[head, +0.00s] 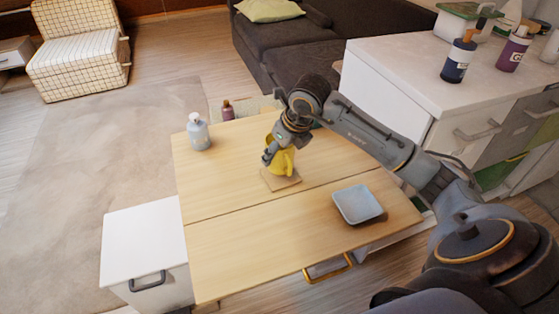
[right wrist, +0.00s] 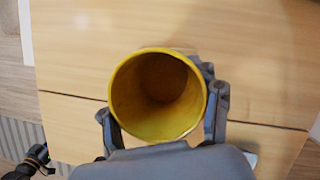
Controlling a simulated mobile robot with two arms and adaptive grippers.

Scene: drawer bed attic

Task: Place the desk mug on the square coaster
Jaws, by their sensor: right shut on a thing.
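The yellow desk mug (head: 284,161) is upright at the square coaster (head: 281,180), a tan square on the wooden table. My right gripper (head: 271,156) is shut on the mug from above. In the right wrist view the mug (right wrist: 157,95) fills the space between the fingers, its open top facing the camera. Most of the coaster is hidden under the mug in that view. I cannot tell whether the mug's base touches the coaster or hovers just above it. My left gripper is not in view.
On the wooden table (head: 230,240), a pale blue-grey square tray (head: 358,204) lies to the right and a white bottle (head: 198,132) stands at the back left. A small dark red bottle (head: 227,111) is at the back edge. A white cabinet (head: 430,85) stands right.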

